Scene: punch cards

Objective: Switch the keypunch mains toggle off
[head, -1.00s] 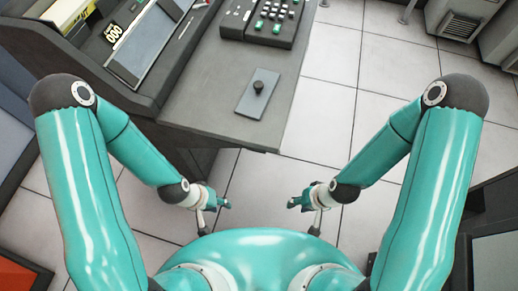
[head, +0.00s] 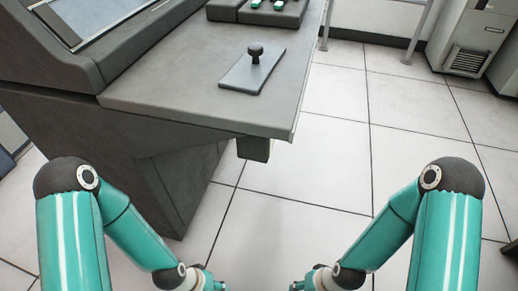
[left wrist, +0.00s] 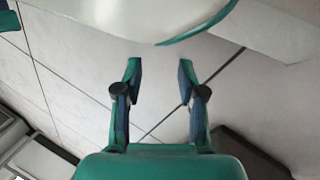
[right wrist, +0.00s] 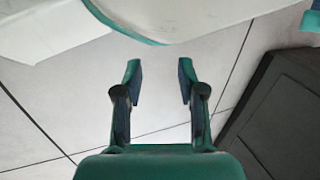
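The keypunch desk (head: 180,95) stands at the left of the head view. On its top lies a grey plate (head: 238,78) with an upright black knob (head: 255,50). A small dark box (head: 254,149) hangs under the desk's front edge. I cannot tell which of these is the mains toggle, or its position. My left gripper (left wrist: 159,68) is open and empty above the floor. My right gripper (right wrist: 158,68) is also open and empty above the floor. Both sit at the bottom edge of the head view, apart from the desk.
A keypad unit (head: 262,10) with green keys is on the desk behind the plate. A sloped console (head: 60,50) rises at the left. A grey vented cabinet (head: 470,50) stands at the far right. The tiled floor (head: 340,130) right of the desk is clear.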

